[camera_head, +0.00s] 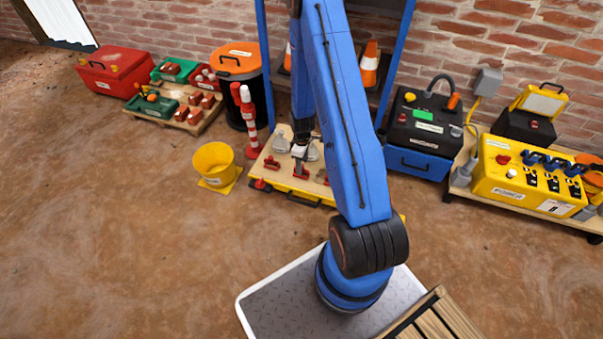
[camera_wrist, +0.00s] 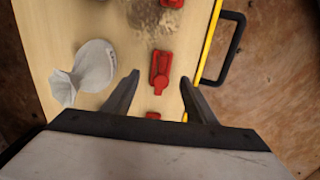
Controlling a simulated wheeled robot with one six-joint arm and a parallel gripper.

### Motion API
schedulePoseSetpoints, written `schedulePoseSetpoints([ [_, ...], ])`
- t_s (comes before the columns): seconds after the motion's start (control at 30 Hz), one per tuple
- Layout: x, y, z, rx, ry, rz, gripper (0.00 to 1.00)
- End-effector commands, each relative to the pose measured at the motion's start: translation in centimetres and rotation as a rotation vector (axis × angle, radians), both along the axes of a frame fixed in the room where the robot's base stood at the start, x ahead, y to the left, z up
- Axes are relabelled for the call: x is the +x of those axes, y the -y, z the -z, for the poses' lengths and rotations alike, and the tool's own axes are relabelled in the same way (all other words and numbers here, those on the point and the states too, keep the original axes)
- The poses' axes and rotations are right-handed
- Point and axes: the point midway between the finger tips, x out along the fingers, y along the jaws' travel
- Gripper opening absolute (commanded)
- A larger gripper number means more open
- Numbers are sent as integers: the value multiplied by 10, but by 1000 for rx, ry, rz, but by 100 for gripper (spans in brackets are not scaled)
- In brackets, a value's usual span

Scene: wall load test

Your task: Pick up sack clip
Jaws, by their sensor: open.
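Several red clips lie on a pale wooden board (camera_wrist: 60,25). One red sack clip (camera_wrist: 160,70) lies between and just beyond the fingertips of my gripper (camera_wrist: 160,78) in the wrist view. Another red clip (camera_wrist: 172,3) is cut by the top edge, and a small red piece (camera_wrist: 153,116) shows near my gripper's base. A grey-white sack (camera_wrist: 92,66) lies left of my fingers. My gripper is open and empty over the board. In the head view the board (camera_head: 283,171) carries a red clip (camera_head: 300,171) below my gripper (camera_head: 299,156); my arm hides part of it.
A black handle (camera_wrist: 228,48) sticks out at the board's yellow edge. A red-white post (camera_head: 249,122) and a yellow bucket (camera_head: 214,163) stand left of the board. A blue-black box (camera_head: 418,135) stands to the right. Open floor lies at the left.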

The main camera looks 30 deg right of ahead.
Motion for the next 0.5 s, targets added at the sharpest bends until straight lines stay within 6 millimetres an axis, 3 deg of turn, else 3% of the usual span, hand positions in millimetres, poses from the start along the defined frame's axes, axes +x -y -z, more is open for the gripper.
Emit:
schedulePoseSetpoints([
  [0.33, -1, -3, 40, 1, -3, 0, 52],
  [0.5, 1, -3, 48, 1, -1, 0, 52],
])
